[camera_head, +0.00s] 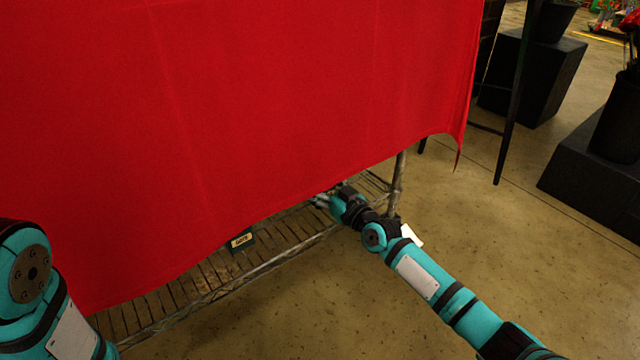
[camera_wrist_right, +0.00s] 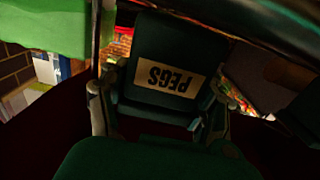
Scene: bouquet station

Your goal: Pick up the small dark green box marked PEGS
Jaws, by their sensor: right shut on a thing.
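The dark green box marked PEGS (camera_wrist_right: 180,100) sits between the two fingers of my right gripper (camera_wrist_right: 160,112) in the right wrist view, with its pale label upside down. The fingers are shut on its sides. In the head view my right gripper (camera_head: 328,198) is at the lower edge of the red cloth, above the wire shelf; the box in it cannot be made out there. Another small dark green box (camera_head: 241,242) with a pale label, too small to read surely, is on the shelf to the left, partly under the cloth. My left gripper is out of view.
A large red cloth (camera_head: 240,110) hangs over the wire shelf (camera_head: 290,235) and hides most of it. A shelf post (camera_head: 397,182) stands just right of my right gripper. Black plinths (camera_head: 530,80) stand at the right. The floor in front is clear.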

